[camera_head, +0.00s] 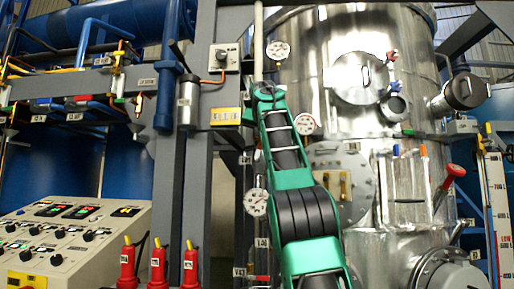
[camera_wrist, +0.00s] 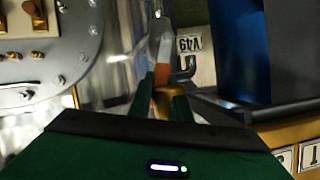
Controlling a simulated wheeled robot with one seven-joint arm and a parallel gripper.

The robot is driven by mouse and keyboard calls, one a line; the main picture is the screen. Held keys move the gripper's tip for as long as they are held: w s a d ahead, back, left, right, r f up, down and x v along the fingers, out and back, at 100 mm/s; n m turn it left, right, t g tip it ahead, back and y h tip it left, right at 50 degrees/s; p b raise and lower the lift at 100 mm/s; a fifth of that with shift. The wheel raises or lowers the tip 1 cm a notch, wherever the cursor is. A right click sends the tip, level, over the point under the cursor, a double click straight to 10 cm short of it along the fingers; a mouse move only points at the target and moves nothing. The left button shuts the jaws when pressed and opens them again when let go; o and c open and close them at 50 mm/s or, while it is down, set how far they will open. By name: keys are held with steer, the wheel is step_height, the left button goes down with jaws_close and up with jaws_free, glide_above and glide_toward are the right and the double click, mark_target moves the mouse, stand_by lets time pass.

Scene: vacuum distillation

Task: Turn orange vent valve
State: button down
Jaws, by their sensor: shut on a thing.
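In the wrist view, the orange vent valve handle (camera_wrist: 160,102) shows as a narrow orange piece below a grey metal stem. My gripper (camera_wrist: 163,98) has its two dark green fingers on either side of the handle and is shut on it. The lower end of the handle is hidden between the fingers, beside a brass-coloured part. In the head view, my green arm reaches up in front of the steel vessel. The fingers and the orange handle cannot be made out there.
A white tag (camera_wrist: 190,44) hangs right of the stem. A bolted round flange (camera_wrist: 75,62) is at left. The steel vessel (camera_head: 312,90) carries gauges and ports close to my arm. A control console (camera_head: 70,235) and several red bottle-shaped items (camera_head: 158,268) stand at lower left.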

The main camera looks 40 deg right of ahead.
steer(key=shift+w+a+r, duration=0.1)
steer(key=shift+r, duration=0.05)
stand_by(0.4)
steer(key=c, duration=1.6)
jaws_free()
steer(key=shift+w, duration=0.1)
steer(key=shift+c, duration=0.2)
steer(key=v, duration=1)
steer(key=shift+a, duration=0.25)
steer(key=shift+r, duration=0.1)
